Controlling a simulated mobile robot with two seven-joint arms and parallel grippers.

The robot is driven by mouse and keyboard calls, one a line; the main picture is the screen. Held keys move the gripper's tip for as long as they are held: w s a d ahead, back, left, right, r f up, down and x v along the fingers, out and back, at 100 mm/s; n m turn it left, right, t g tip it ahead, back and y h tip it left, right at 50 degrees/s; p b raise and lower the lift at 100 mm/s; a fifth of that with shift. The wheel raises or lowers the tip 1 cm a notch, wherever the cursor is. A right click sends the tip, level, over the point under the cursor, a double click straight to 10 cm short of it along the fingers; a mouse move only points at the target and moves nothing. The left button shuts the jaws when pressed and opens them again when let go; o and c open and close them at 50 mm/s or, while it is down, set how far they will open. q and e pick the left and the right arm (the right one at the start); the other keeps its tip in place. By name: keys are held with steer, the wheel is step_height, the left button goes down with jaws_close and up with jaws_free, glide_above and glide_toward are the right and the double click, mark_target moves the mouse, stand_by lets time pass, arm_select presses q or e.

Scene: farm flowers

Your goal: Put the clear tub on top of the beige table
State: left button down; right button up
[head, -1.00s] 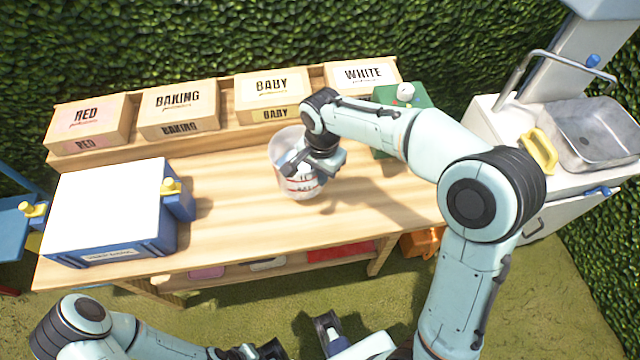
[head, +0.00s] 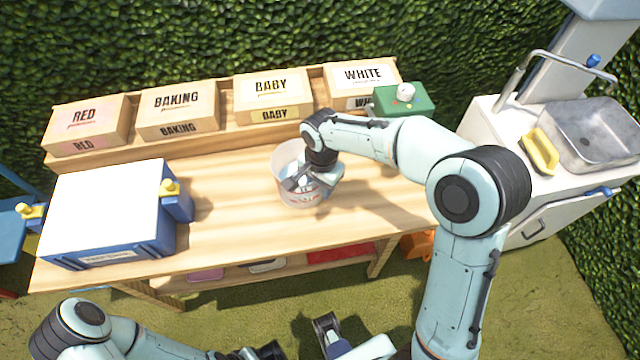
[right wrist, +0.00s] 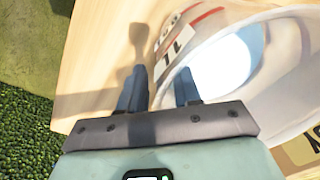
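The clear tub (head: 287,160), see-through with red and black markings, stands upright on the beige table (head: 235,220), right of its middle. My right gripper (head: 308,186) is at the tub's near right rim. In the right wrist view its two blue fingers (right wrist: 160,90) are apart, one inside the tub (right wrist: 215,25) and one outside, with the wall between them and a gap showing. Parts of my left arm show along the bottom edge of the head view; its fingers cannot be made out clearly.
A blue box with a white top (head: 105,205) stands on the table's left. Labelled cartons (head: 272,95) line the back shelf, with a green device (head: 405,100) at its right end. A sink unit (head: 590,135) stands at right. The table in front of the tub is clear.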

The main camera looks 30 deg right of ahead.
steer(key=shift+r, duration=0.2)
step_height(320, 180, up, 12)
steer(key=shift+s+d+f+p, duration=0.1)
steer(key=shift+s+p, duration=0.05)
steer(key=shift+p, duration=0.8)
